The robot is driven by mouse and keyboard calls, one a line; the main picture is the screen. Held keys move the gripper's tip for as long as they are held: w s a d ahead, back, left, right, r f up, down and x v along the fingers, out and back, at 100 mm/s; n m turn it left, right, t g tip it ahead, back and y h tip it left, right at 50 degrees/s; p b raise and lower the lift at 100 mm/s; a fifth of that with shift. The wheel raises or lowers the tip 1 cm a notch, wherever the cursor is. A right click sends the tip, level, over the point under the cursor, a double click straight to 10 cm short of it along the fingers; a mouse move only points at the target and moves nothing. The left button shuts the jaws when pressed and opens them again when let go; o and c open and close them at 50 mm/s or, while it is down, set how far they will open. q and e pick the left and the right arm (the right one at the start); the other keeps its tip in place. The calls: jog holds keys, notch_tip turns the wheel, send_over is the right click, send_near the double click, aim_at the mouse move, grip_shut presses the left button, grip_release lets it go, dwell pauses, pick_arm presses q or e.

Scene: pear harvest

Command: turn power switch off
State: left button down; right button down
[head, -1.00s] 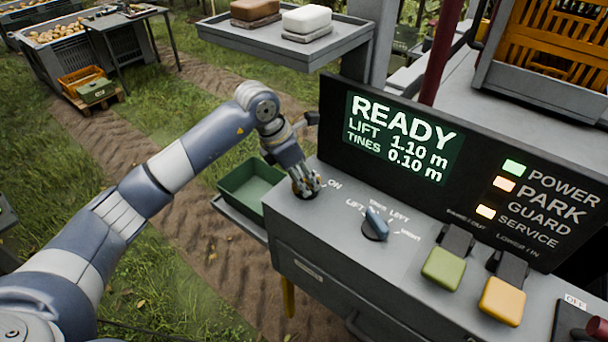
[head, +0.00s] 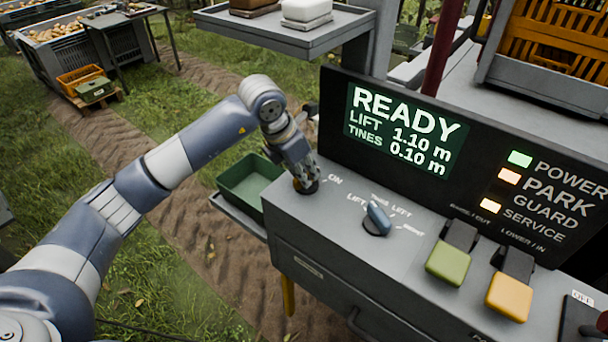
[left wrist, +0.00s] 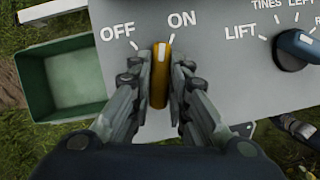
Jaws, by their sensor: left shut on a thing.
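The power switch (left wrist: 161,80) is a yellow knob with a white mark, seen between the OFF and ON labels in the left wrist view. Its mark points between the two label lines, closer to the ON line. My left gripper (left wrist: 159,68) is shut on the knob, one finger on each side. In the head view my left gripper (head: 305,184) is at the left end of the grey control panel (head: 335,215) and hides most of the knob. The green POWER light (head: 520,159) is lit, and the display (head: 405,130) reads READY.
A blue selector knob (head: 377,219) sits right of the switch. Green (head: 448,264) and orange (head: 508,297) levers are farther right. A green bin (head: 245,190) hangs beside the panel's left edge. A grey shelf (head: 285,38) with two blocks is behind.

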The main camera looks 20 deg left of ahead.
pick_arm(q)
jog(key=n+y+b, duration=0.1)
jog(key=n+b, duration=0.1)
jog(key=n+t+y+b, duration=0.1)
jog(key=n+b, duration=0.1)
jog(key=n, duration=0.1)
jog(key=shift+d, duration=0.2)
jog(key=shift+n+y+b, duration=0.7)
jog(key=shift+n+b, duration=0.35)
jog(key=shift+n, duration=0.75)
jog(key=shift+r, duration=0.15)
jog(key=c, duration=1.5)
grip_release()
jog(key=v, duration=1.2)
jog(key=shift+d, duration=0.1)
